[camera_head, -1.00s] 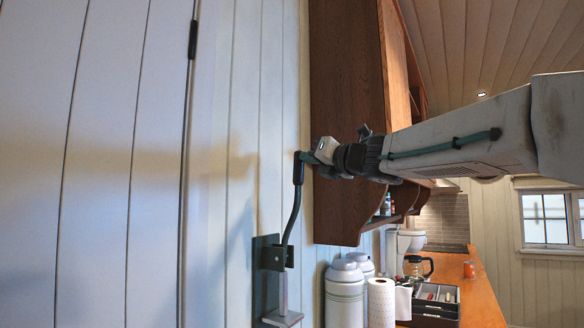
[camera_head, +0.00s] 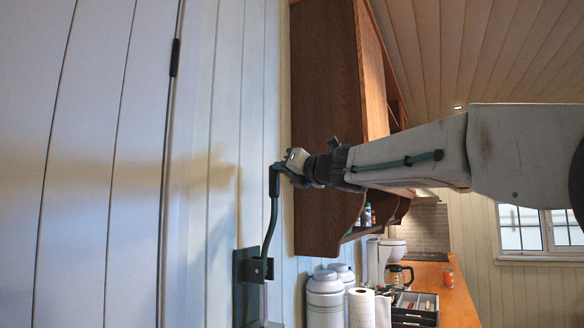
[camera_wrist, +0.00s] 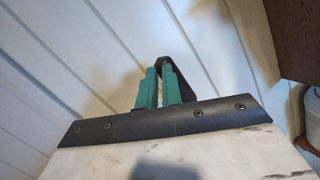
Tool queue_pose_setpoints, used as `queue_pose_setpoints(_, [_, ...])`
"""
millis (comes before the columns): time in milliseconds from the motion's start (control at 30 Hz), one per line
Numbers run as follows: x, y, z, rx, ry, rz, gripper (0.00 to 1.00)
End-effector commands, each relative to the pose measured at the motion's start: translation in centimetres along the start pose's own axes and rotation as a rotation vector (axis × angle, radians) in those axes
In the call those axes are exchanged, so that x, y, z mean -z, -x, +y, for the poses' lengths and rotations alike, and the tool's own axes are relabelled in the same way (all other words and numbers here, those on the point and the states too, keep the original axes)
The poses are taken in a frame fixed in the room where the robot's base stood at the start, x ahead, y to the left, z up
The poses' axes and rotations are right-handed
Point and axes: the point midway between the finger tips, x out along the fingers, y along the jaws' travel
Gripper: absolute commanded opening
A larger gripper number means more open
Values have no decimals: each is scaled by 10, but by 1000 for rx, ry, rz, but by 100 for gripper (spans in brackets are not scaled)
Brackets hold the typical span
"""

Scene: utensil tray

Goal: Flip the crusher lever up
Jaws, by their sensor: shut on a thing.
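The crusher lever (camera_head: 271,218) is a dark, bent bar on a wall-mounted metal bracket (camera_head: 248,268). It stands upright, rising from the bracket, with a thicker grip at its top. My gripper (camera_head: 282,169) is at the lever's top end and shut on it. In the wrist view, my gripper's green fingers (camera_wrist: 159,88) are close together around the dark lever end (camera_wrist: 180,70). The lower part of the crusher is cut off by the bottom edge of the head view.
A wooden cabinet (camera_head: 325,125) hangs just behind my gripper. Below it are white canisters (camera_head: 324,300), a paper towel roll (camera_head: 361,306), a coffee maker (camera_head: 396,276) and a utensil tray (camera_head: 415,316) on a wooden counter (camera_head: 457,300). The panelled wall at left is clear.

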Motion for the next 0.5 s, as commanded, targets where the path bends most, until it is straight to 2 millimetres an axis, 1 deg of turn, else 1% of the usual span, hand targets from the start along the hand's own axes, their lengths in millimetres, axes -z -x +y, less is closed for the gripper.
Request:
queue_pose_setpoints(33, [-2, 2, 6, -12, -2, -2, 0])
queue_pose_setpoints(67, [-3, 5, 6, -13, -2, -2, 0])
queue_pose_setpoints(167, [-8, 23, 3, -13, -5, -3, 0])
queue_pose_setpoints(233, [-14, 40, -2, -10, -6, -5, 0])
queue_pose_setpoints(333, [-36, 58, 4, -6, -3, -10, 0])
queue_pose_setpoints(500, [-59, 78, 23, -12, -4, -6, 0])
